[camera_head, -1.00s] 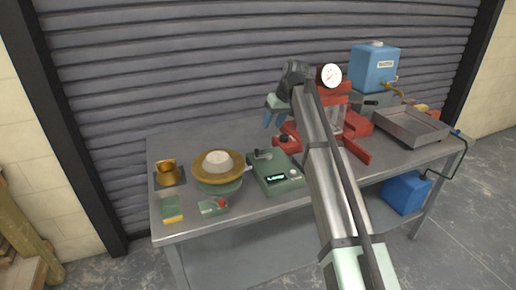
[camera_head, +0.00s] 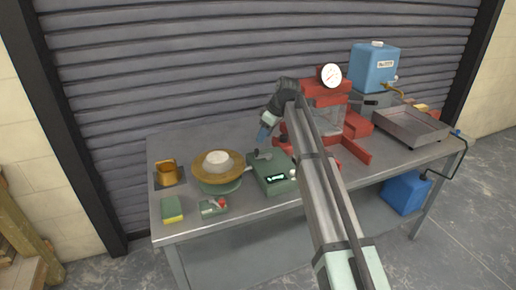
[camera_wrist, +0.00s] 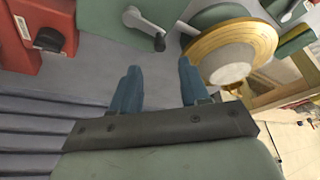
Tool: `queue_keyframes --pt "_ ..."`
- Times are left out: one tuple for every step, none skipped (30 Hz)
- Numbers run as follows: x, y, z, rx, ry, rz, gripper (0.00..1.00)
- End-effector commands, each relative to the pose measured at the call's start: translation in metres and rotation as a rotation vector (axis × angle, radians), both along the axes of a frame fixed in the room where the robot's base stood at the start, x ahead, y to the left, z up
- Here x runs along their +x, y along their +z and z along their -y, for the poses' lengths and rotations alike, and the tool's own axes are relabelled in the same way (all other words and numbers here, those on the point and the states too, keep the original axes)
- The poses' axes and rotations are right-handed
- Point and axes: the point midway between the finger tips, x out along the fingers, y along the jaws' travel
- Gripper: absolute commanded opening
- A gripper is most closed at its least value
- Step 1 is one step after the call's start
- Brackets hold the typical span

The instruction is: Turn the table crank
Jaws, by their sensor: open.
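A grey crank lever (camera_head: 263,155) with a dark knob sits on top of the green box (camera_head: 274,181) on the bench. In the wrist view the crank (camera_wrist: 143,24) lies ahead of my fingers, with its knob in line with the gap between them. The round brass table (camera_head: 232,173) with a pale mound on it stands just left of the green box; it also shows in the wrist view (camera_wrist: 258,42). My gripper (camera_head: 265,137) points down above the back of the green box. In the wrist view its blue fingers (camera_wrist: 158,85) are apart and empty.
A red press (camera_head: 325,98) with a gauge stands close right of my gripper. A brass cup (camera_head: 166,172), a green-and-yellow block (camera_head: 172,209) and a small box with a red knob (camera_head: 213,206) are at the left. A metal tray (camera_head: 410,126) is at the right.

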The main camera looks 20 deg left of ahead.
Motion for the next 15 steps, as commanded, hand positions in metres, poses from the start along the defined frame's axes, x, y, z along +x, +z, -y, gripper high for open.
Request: queue_keyframes --pt "0.000 -0.009 -0.004 -0.001 0.001 -0.002 0.45" --pt "0.000 -0.014 -0.006 -0.001 0.001 -0.002 0.45" --pt "0.000 -0.021 -0.009 -0.001 0.001 -0.002 0.45" --pt "0.000 -0.025 -0.011 -0.001 0.001 -0.002 0.45" --pt "0.001 -0.030 -0.013 -0.001 0.001 -0.002 0.45" --pt "0.001 -0.035 -0.015 -0.001 0.001 -0.002 0.45" --pt "0.001 -0.039 -0.017 -0.001 0.001 -0.002 0.45" --pt "0.001 -0.044 -0.018 -0.001 0.000 -0.001 0.45" --pt "0.002 -0.049 -0.020 -0.001 0.000 -0.001 0.45" --pt "0.002 -0.052 -0.022 -0.001 0.000 -0.001 0.45" --pt "0.002 -0.055 -0.023 -0.001 -0.001 -0.001 0.45" --pt "0.002 -0.058 -0.024 -0.001 -0.001 -0.001 0.45" --pt "0.002 -0.060 -0.025 -0.001 -0.001 -0.001 0.45" --pt "0.003 -0.063 -0.026 0.000 -0.001 -0.001 0.45" --pt "0.003 -0.065 -0.027 0.000 -0.001 0.000 0.45"
